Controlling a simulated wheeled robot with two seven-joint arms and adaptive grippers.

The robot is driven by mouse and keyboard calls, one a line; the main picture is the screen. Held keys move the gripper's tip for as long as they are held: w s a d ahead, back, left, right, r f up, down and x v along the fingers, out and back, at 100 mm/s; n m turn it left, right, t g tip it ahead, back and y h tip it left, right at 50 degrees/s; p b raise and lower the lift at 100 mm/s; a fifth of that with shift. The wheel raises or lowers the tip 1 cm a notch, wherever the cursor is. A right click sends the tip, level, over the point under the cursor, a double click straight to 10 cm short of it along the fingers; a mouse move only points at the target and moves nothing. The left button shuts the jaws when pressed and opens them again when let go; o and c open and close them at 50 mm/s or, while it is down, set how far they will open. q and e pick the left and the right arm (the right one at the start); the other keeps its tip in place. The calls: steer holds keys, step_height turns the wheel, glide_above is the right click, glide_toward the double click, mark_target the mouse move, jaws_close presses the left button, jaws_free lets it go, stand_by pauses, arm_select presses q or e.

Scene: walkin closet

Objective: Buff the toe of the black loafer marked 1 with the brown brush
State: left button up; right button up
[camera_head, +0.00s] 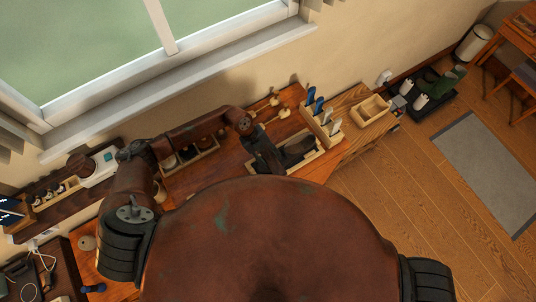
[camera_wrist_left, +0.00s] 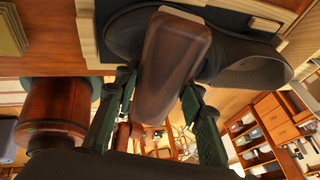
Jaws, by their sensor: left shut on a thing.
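My left gripper (camera_head: 268,160) reaches over the wooden bench and points down beside a black loafer (camera_head: 300,147). In the left wrist view its fingers (camera_wrist_left: 160,110) are shut on the brown brush (camera_wrist_left: 175,65). The brush lies across the loafer (camera_wrist_left: 235,48) in that view, covering part of its front half. The loafer's toe is left of the brush and its opening is at the right. I cannot tell whether the brush touches the shoe. No number can be read on the loafer. My right gripper is not in view.
A wooden rack (camera_head: 322,128) with several blue and pale-handled tools stands just right of the loafer. An empty wooden tray (camera_head: 371,110) lies farther right. A compartment box (camera_head: 190,153) sits left, behind my arm. A window is behind. Open floor lies right, with a grey mat (camera_head: 490,172).

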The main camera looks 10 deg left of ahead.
mark_target(266, 151)
arm_select(q)
steer(key=shift+s+d, duration=0.1)
steer(key=shift+s, duration=0.15)
steer(key=shift+w+a+f, duration=0.1)
steer(key=shift+w+a, duration=0.1)
steer(key=shift+w, duration=0.15)
steer(key=shift+w+a+r+b, duration=0.2)
steer(key=shift+w+a+b, duration=0.45)
steer(key=shift+w+a, duration=0.55)
steer(key=shift+w+d, duration=0.1)
steer(key=shift+d, duration=0.05)
steer(key=shift+r, duration=0.1)
steer(key=r+p, duration=0.2)
steer(key=s+a+r+p, duration=0.1)
steer(key=r+p, duration=0.3)
steer(key=shift+s+a+r+p, duration=0.15)
steer(key=shift+a+r+p, duration=0.15)
steer(key=shift+r+p, duration=0.1)
steer(key=shift+f, duration=0.15)
